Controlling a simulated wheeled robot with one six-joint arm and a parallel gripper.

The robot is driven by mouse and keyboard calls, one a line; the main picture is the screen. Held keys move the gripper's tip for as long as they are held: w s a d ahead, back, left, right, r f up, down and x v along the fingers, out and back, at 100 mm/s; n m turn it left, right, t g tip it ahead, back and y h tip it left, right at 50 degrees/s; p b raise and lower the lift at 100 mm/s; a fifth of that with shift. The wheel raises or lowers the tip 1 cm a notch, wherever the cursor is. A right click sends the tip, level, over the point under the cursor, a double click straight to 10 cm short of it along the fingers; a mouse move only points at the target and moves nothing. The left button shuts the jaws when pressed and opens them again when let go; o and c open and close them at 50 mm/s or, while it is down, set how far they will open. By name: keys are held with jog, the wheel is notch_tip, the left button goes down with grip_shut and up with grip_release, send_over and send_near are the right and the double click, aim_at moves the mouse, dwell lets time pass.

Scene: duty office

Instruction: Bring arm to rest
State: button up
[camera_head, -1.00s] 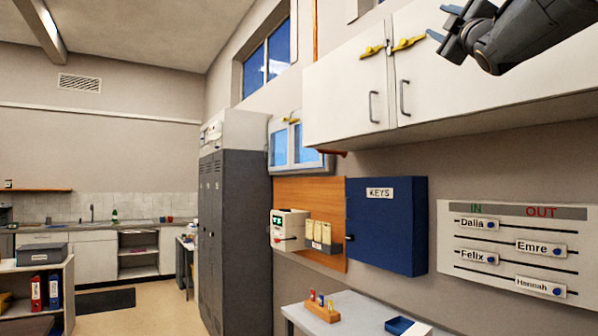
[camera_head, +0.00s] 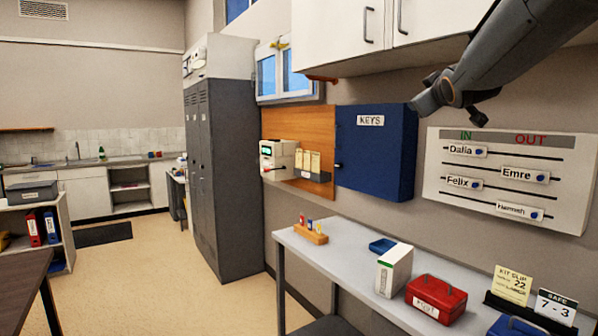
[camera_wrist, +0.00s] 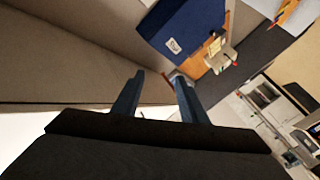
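My arm reaches in from the top right of the head view. My gripper (camera_head: 450,98) hangs in front of the wall between the blue key cabinet (camera_head: 375,155) and the in/out board (camera_head: 508,178), below the white wall cupboards (camera_head: 335,30). In the wrist view the two fingers of my gripper (camera_wrist: 157,95) stand apart with nothing between them. The key cabinet also shows beyond the fingers in the wrist view (camera_wrist: 190,28). The gripper touches nothing that I can see.
A light table (camera_head: 345,262) below holds a red box (camera_head: 436,298), a white box (camera_head: 394,270), a blue tray (camera_head: 382,246) and small cards (camera_head: 512,285). A grey locker (camera_head: 225,175) stands left of it. The floor (camera_head: 150,270) at the left is open.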

jog(key=s+a+f+m+g, duration=0.1)
jog(key=s+a+f+g, duration=0.2)
jog(key=f, duration=0.8)
jog(key=s+a+f+m+g+y+b, duration=0.15)
jog(key=s+f, duration=0.25)
jog(key=f, duration=0.8)
jog(key=s+a+f+m+g, duration=0.15)
jog(key=s+f+g, duration=0.25)
jog(key=f, duration=0.7)
jog(key=s+a+f+m+g, duration=0.1)
jog(key=s+a+f+g, duration=0.2)
jog(key=s+f, duration=0.6)
jog(key=s+a+f+g, duration=0.4)
jog(key=s+f, duration=0.6)
jog(key=s, duration=0.4)
jog(key=shift+f+m+y+b, duration=0.25)
jog(key=shift+m+y+b, duration=0.1)
jog(key=shift+m+b, duration=0.1)
jog(key=shift+g, duration=0.25)
